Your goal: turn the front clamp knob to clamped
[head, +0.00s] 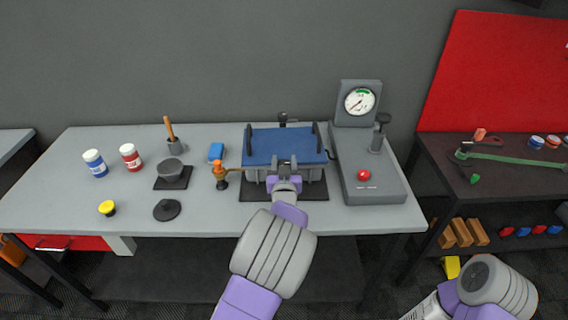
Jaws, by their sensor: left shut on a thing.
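The dyno unit (259,150) has a blue top and a grey body, and sits on a dark mat at the middle of the table. My left gripper (284,166) is at the middle of its front side, with the fingers shut on the front clamp knob. The knob itself is hidden by the fingers, so its turn position cannot be told. A similar black knob (283,118) stands at the back of the unit. My right arm shows at the lower right, but its gripper is not in view.
A console (381,185) with a gauge (359,101), a black lever (382,119) and a red button (364,174) stands close on the right.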

